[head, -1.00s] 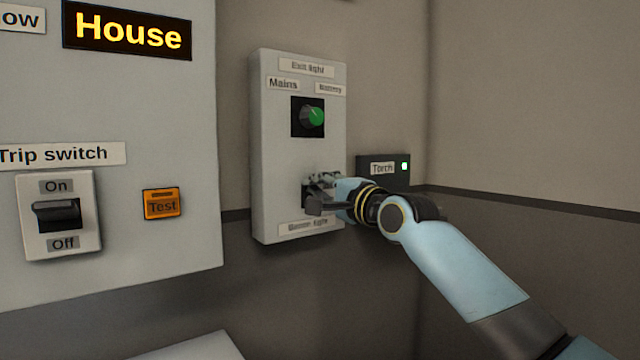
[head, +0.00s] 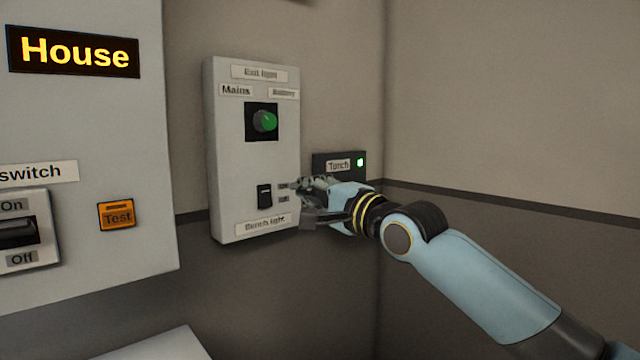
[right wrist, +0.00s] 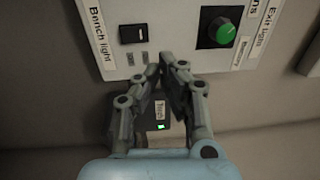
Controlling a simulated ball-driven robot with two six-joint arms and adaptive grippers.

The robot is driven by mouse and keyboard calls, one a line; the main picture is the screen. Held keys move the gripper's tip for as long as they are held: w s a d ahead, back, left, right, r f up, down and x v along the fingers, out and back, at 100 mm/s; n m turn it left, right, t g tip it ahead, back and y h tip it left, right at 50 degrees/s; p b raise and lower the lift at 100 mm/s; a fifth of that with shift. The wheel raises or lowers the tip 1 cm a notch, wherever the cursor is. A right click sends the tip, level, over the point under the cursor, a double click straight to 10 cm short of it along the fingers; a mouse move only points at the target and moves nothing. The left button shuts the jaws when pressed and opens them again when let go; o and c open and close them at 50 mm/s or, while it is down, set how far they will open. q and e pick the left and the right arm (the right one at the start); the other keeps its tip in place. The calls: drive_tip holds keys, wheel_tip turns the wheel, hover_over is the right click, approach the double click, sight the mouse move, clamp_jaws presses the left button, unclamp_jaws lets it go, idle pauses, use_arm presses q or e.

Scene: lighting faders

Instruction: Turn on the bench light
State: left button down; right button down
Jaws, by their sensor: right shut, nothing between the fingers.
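The bench light switch (head: 265,196) is a small black rocker low on the pale wall box (head: 225,160), above the "Bench light" label (head: 263,224). In the right wrist view the switch (right wrist: 133,31) shows near the top, beside two small labels too small to read. My right gripper (head: 298,188) is shut and empty, just right of the switch and apart from it. In the right wrist view its fingertips (right wrist: 166,60) are by the box's edge. Which way the rocker is pressed is hard to tell. My left gripper is not in view.
A green knob (head: 264,121) sits higher on the box, under "Exit light". A dark torch unit (head: 330,160) with a lit green lamp is on the wall behind my gripper. The left panel holds an orange Test button (head: 116,215) and a trip switch (head: 18,232).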

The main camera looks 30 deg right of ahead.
drive_tip(key=shift+s+d+r+p, duration=0.15)
drive_tip(key=shift+s+p, duration=0.25)
drive_tip(key=shift+s, duration=1.05)
